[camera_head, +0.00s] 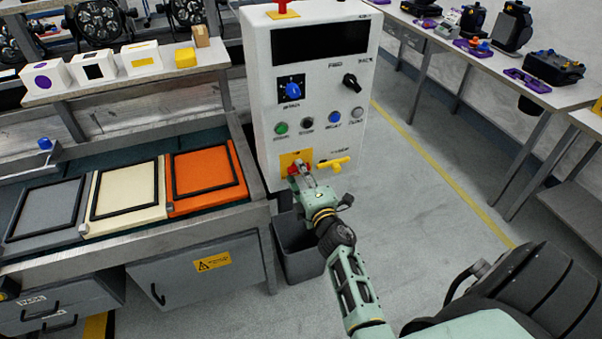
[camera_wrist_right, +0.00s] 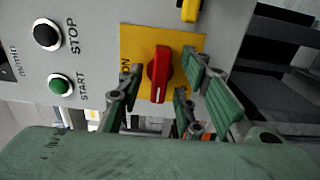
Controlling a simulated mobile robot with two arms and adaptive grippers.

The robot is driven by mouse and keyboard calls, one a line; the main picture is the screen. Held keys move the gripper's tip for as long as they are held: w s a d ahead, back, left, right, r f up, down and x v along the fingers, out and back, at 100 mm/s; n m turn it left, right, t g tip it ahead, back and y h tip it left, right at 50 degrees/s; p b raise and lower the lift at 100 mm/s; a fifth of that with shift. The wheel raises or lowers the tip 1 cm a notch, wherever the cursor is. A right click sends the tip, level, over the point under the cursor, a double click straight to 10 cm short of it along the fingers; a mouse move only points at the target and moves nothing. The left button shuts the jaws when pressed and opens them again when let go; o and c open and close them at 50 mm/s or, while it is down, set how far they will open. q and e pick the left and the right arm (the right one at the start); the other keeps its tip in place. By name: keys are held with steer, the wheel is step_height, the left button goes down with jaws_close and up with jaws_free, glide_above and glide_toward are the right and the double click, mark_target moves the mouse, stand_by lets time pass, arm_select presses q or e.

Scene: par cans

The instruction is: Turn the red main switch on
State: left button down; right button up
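The red main switch (camera_head: 293,169) sits on a yellow plate (camera_head: 287,158) low on the front of the white control cabinet (camera_head: 262,75). In the right wrist view the red handle (camera_wrist_right: 159,73) lies along the picture's vertical, with the letters "ON" on the plate to its left. My right gripper (camera_head: 303,171) is at the switch and partly covers it. In the right wrist view its fingers (camera_wrist_right: 162,82) are open, one on each side of the handle, with visible gaps. Whether the tips reach the handle's depth is unclear. My left gripper is not in view.
A yellow handle (camera_head: 334,163) sticks out just right of the switch. Green (camera_head: 281,128), black, blue and grey buttons sit above, with a blue knob (camera_head: 292,91) and a black knob (camera_head: 351,82) higher. A grey bin (camera_head: 297,250) stands below. A workbench is left; floor right is clear.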

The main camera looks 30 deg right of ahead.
steer(key=shift+d, duration=0.1)
jaws_close()
